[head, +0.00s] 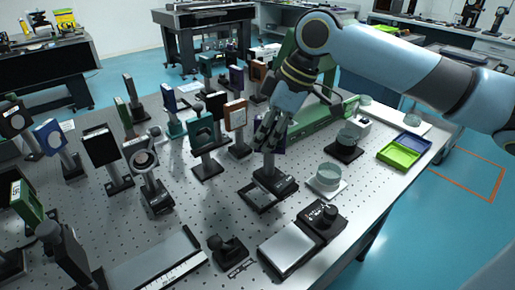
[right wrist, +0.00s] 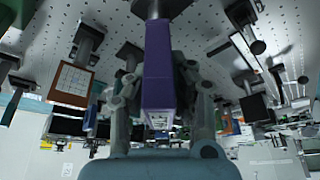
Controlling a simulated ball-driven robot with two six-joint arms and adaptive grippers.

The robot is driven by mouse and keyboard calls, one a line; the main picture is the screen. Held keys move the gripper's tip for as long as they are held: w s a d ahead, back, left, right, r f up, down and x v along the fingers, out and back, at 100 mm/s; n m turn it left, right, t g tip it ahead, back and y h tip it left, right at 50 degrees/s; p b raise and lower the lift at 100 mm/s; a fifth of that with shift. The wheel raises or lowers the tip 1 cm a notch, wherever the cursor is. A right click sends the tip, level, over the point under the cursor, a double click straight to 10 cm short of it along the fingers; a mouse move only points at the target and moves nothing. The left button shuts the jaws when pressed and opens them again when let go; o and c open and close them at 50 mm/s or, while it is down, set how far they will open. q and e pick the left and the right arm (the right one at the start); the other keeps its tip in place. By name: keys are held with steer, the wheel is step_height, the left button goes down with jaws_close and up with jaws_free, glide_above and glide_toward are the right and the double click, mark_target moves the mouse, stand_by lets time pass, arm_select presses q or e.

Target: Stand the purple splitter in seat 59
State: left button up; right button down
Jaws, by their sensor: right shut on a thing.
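The purple splitter (right wrist: 158,70) is between the fingers of my right gripper (head: 268,132), which is shut on it. In the head view only a purple sliver (head: 281,146) shows beside the fingers. Its black post and foot (head: 276,181) point down and look upright. The foot overlaps the back right part of a black-edged frame (head: 258,206) on the table, perhaps seat 59; I cannot read its number. I cannot tell whether the foot touches the table. My left gripper is not in view.
Several mounted optics crowd the left, including a teal-framed one (head: 203,130) and a brown-framed one (head: 236,115). A glass dish (head: 328,176) stands close on the right, with a black knob box (head: 321,219) in front. Green (head: 398,154) and blue trays lie at the right edge.

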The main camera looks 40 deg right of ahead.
mark_target(258, 170)
steer(key=shift+w+a+f, duration=0.25)
steer(key=shift+w+f, duration=0.3)
steer(key=shift+w, duration=0.3)
steer(key=shift+f, duration=1.95)
steer(key=c, duration=1.2)
jaws_free()
steer(key=shift+s+f, duration=0.1)
steer(key=shift+f, duration=0.05)
steer(key=p+v, duration=0.1)
steer(key=v, duration=1)
steer(key=shift+d+r, duration=0.15)
steer(key=shift+r, duration=0.5)
